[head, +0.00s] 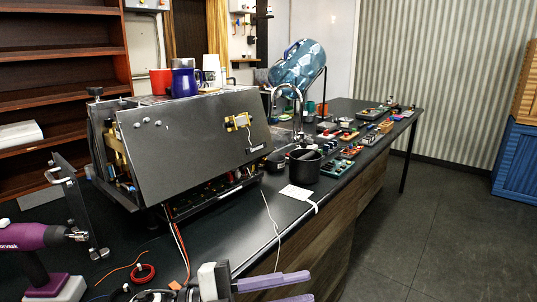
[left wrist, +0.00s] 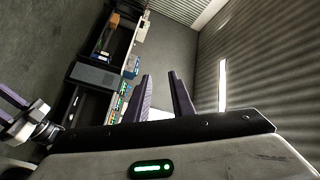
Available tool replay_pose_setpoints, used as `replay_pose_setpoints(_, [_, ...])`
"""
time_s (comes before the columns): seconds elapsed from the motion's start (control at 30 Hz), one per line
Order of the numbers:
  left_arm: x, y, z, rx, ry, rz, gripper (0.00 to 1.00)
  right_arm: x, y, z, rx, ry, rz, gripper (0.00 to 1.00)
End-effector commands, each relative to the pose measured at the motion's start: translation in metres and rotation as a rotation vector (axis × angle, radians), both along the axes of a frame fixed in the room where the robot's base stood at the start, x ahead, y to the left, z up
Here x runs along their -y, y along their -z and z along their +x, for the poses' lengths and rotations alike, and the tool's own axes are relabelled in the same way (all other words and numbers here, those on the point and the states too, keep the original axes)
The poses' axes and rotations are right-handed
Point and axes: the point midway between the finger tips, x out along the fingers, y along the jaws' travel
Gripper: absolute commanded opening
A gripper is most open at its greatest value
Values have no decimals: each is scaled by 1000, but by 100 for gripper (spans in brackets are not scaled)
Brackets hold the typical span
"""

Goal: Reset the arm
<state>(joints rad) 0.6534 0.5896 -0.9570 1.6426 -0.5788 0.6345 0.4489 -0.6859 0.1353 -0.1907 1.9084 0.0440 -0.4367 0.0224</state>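My left gripper (head: 300,285) is at the bottom of the head view, over the near edge of the counter. Its two purple fingers are apart with nothing between them; they also show in the left wrist view (left wrist: 162,92). What looks like my right gripper (left wrist: 10,108) is at the left edge of the left wrist view, with its purple fingers apart and partly cut off. The brewer (head: 190,140) stands on the counter, its dark front panel tilted and wires hanging below. I cannot tell a separate arm part of the brewer.
A purple drill (head: 35,237) stands at the left. A red ring (head: 143,273) lies on the near counter (head: 215,240). A black pot (head: 304,168), a white card (head: 297,191) and several small trays line the counter to the right. Mugs (head: 184,83) stand on the brewer. The floor is clear.

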Motion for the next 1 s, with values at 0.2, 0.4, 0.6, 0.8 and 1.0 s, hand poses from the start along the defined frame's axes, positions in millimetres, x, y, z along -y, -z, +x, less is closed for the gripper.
replay_pose_setpoints(0.2, [-19, 42, 20, -334, -357, -253, 22, 0, 0, 0, 0, 0, 0, 31])
replay_pose_setpoints(0.4, [-77, 138, 17, -703, -728, -331, 22, 0, 0, 0, 0, 0, 0, 31])
replay_pose_setpoints(0.6, [-145, 258, -47, -1088, -1062, -280, 22, 0, 0, 0, 0, 0, 0, 31])
replay_pose_setpoints(0.8, [-189, 334, -132, -1365, -1265, -184, 22, 0, 0, 0, 1, 0, 0, 31])
replay_pose_setpoints(1.0, [-202, 356, -166, -1458, -1325, -144, 22, 0, 0, 0, 1, 0, 0, 31])
